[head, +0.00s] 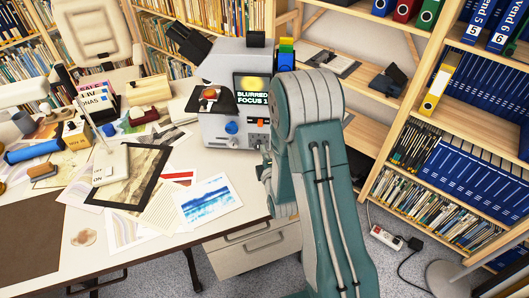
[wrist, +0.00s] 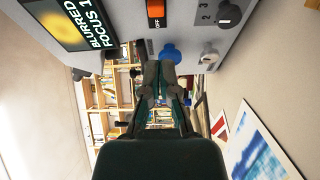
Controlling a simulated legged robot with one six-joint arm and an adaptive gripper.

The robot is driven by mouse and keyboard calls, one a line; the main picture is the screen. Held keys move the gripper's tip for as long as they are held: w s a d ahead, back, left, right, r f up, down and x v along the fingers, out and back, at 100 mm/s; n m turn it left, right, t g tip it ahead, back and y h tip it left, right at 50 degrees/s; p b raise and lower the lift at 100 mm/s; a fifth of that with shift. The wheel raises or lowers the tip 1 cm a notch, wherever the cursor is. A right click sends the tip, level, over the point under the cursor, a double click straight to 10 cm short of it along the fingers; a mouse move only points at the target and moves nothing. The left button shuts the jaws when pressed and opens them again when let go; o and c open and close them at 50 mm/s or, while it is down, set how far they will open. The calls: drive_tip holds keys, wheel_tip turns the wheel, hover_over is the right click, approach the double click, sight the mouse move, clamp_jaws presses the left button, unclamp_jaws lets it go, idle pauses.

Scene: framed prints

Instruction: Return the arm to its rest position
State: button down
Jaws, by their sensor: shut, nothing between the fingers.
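My arm, teal and grey, rises at the right of centre in the head view, bent at a large rounded joint. It hides most of my gripper there. In the wrist view my gripper (wrist: 160,72) is shut with nothing between its fingers. Its fingertips appear close to a blue knob (wrist: 172,54) on the grey machine (head: 222,85); I cannot tell whether they touch. The machine stands on the desk just left of my arm, and its lit screen (head: 252,92) reads "BLURRED FOCUS 1".
The cream desk (head: 190,232) holds prints, including a blue picture (head: 208,200) and a dark-framed print (head: 128,177). A wooden bookcase (head: 446,115) with blue binders stands at right. A power strip (head: 386,237) and cable lie on the carpet. A pale chair (head: 95,35) stands behind the desk.

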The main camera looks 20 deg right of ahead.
drive_tip(key=shift+s, duration=0.5)
drive_tip(key=shift+r, duration=0.1)
drive_tip(key=s+a+r+m+g, duration=0.1)
drive_tip(key=s+r+m+g, duration=0.2)
drive_tip(key=r+m, duration=0.3)
drive_tip(key=s+r+m+g, duration=0.3)
drive_tip(key=r, duration=0.5)
drive_tip(key=s+r+m+g, duration=0.3)
drive_tip(key=s+m, duration=0.1)
drive_tip(key=s, duration=0.7)
drive_tip(key=s+a+r+m+g, duration=0.1)
drive_tip(key=s+r+m+g, duration=0.2)
drive_tip(key=s, duration=0.8)
drive_tip(key=shift+a+r+m+y, duration=0.15)
drive_tip(key=shift+r+m+y, duration=0.15)
drive_tip(key=shift+r+m, duration=0.4)
